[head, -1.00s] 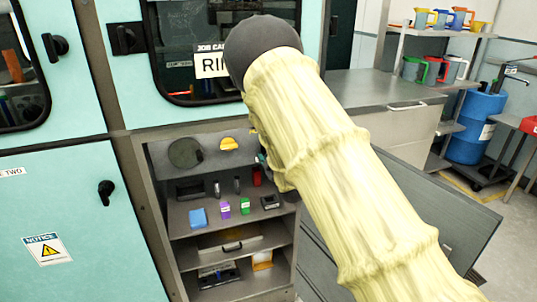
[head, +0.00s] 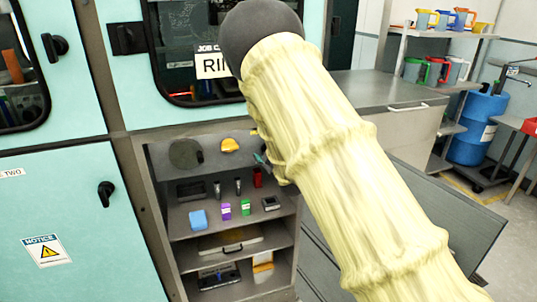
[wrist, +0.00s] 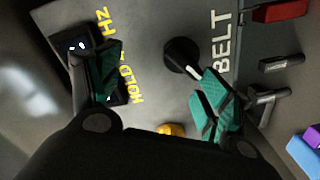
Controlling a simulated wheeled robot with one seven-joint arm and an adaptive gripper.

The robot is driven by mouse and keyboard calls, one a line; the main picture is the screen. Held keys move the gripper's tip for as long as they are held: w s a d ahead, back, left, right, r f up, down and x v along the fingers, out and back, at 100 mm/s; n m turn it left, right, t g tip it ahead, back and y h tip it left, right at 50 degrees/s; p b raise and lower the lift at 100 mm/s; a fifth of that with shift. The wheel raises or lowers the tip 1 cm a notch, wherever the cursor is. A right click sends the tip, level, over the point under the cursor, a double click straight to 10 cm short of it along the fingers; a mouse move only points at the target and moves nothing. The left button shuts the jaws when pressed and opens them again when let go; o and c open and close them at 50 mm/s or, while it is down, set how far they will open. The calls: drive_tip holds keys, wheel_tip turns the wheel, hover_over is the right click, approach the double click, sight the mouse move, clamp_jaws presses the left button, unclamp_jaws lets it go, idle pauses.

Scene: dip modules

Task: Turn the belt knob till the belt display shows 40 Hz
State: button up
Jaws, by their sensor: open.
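The belt knob (wrist: 183,57), dark and round with a pale pointer line, sits on a grey panel beside the white word BELT (wrist: 222,42) in the wrist view. My gripper (wrist: 155,65) is open, with its teal fingers apart. The right finger is close to the knob and the left finger is well to its side; I cannot tell whether the right one touches it. A small dark display (wrist: 76,46) with pale marks is partly hidden by the left finger, so its reading is not legible. In the head view my arm hides the knob and most of my gripper.
Yellow lettering (wrist: 122,60) with HOLD and HZ crosses the panel. A yellow knob (head: 230,145) and a dark round disc (head: 185,153) are on the cabinet's upper panel. Small items, including a blue block (head: 198,219), a purple one (head: 226,211) and a green one (head: 245,207), stand on the shelf below.

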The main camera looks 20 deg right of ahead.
wheel_tip(320, 180, up, 7)
drive_tip(key=shift+s+d+r, duration=0.15)
drive_tip(key=shift+s+d, duration=0.05)
drive_tip(key=shift+d, duration=0.2)
